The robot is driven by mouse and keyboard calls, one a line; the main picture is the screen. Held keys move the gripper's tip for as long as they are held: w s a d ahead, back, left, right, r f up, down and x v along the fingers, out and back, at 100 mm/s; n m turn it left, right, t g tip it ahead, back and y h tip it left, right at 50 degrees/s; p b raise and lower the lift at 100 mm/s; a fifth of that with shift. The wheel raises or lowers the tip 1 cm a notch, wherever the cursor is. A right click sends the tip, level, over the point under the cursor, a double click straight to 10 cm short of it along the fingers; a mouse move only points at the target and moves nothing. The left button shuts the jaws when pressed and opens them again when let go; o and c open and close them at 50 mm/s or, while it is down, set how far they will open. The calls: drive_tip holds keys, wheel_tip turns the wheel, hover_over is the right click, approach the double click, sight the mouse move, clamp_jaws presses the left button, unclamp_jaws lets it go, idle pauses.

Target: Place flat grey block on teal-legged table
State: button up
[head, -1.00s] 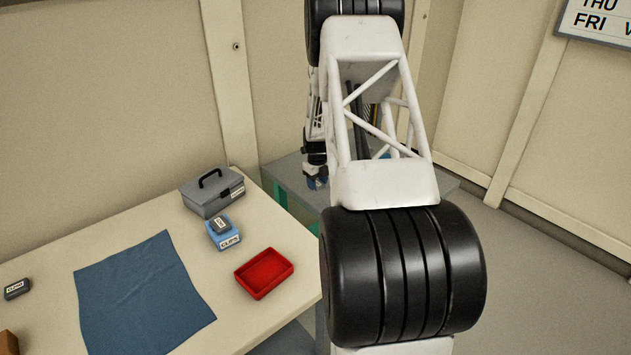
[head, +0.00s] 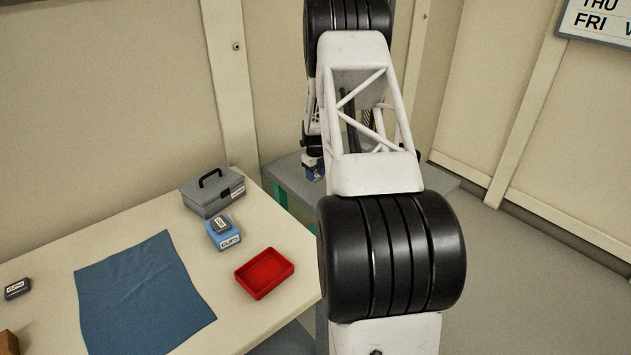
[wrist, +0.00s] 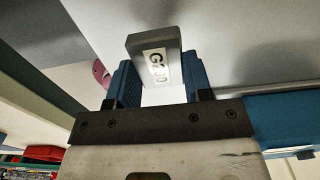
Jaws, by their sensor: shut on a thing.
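My gripper (wrist: 158,68) is shut on the flat grey block (wrist: 138,47), with one blue finger on each side. In the head view the teal-legged table (head: 290,174) stands beyond the cream table, with a grey top and a teal leg showing. My gripper (head: 314,172) is small there, over the left part of that top. My arm hides much of the table, and I cannot make out the block there.
The cream table (head: 60,240) holds a grey lidded toolbox (head: 212,195), a blue box (head: 224,238) with a small dark block on it, a red tray (head: 265,273) and a blue cloth (head: 140,295). A small dark labelled block (head: 17,289) lies at left.

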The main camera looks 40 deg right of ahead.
sight(315, 185)
drive_tip(key=shift+f, duration=1.65)
drive_tip(key=shift+f, duration=0.15)
drive_tip(key=o, duration=1)
drive_tip(key=shift+c, duration=0.2)
drive_tip(key=shift+r, duration=6.15)
